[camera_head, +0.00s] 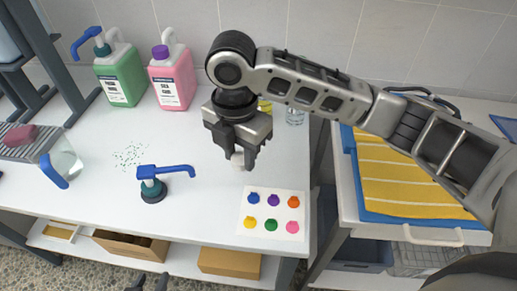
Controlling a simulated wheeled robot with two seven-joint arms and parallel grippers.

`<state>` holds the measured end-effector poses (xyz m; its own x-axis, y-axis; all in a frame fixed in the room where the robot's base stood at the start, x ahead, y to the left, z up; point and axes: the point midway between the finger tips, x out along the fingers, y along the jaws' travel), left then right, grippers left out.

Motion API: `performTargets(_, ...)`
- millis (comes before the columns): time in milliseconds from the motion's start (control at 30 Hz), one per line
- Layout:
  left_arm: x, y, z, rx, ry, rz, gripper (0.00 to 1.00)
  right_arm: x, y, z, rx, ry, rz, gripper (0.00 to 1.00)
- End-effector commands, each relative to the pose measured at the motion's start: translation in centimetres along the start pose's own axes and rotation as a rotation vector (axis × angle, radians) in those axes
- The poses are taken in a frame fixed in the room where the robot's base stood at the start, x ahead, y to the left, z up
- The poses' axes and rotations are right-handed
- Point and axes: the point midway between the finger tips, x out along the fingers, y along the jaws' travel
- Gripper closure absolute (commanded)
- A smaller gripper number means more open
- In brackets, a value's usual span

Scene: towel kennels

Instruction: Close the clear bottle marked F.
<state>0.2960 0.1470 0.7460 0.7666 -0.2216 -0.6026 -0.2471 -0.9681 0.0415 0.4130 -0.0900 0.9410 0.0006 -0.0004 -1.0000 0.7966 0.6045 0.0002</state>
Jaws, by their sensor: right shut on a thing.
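My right gripper (240,157) is over the white table, pointing down. It is shut on a small white thing (237,159), possibly a cap, mostly hidden by the fingers. A small clear vessel (295,117) stands behind the gripper, partly hidden by my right arm. No letter F can be read on it. A yellow item (265,106) beside it is also mostly hidden. Two dark fingertips of my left gripper (151,284) show apart at the bottom edge, empty.
A green jug (121,77) with a blue pump and a pink jug (172,84) with a purple cap stand at the back. A loose blue pump (155,186) and a colour-dot card (272,214) are in front. A clear container (66,160) stands left.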

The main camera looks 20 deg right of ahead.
Motion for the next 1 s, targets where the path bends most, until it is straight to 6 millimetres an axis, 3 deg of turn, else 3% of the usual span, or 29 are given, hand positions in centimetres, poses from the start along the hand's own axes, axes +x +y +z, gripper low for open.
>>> performTargets(500, 0.1, 0.0, -0.4, 0.002, 0.008, 0.001, 0.64, -0.3, 0.2, -0.6, 0.004, 0.0, 0.0, 0.88)
performTargets(633, 0.1, 0.0, -0.5, 0.003, 0.012, 0.0, 0.64, -0.3, -0.1, -0.2, 0.091, 0.0, -0.001, 0.88)
performTargets(767, 0.2, -0.1, -0.6, 0.003, 0.014, 0.0, 0.64, -0.3, -1.0, 0.9, 0.355, 0.001, -0.001, 0.88)
performTargets(1000, 0.2, -0.1, -0.7, 0.004, 0.015, 0.0, 0.64, -0.7, -3.7, 3.7, 1.118, 0.001, -0.001, 0.88)
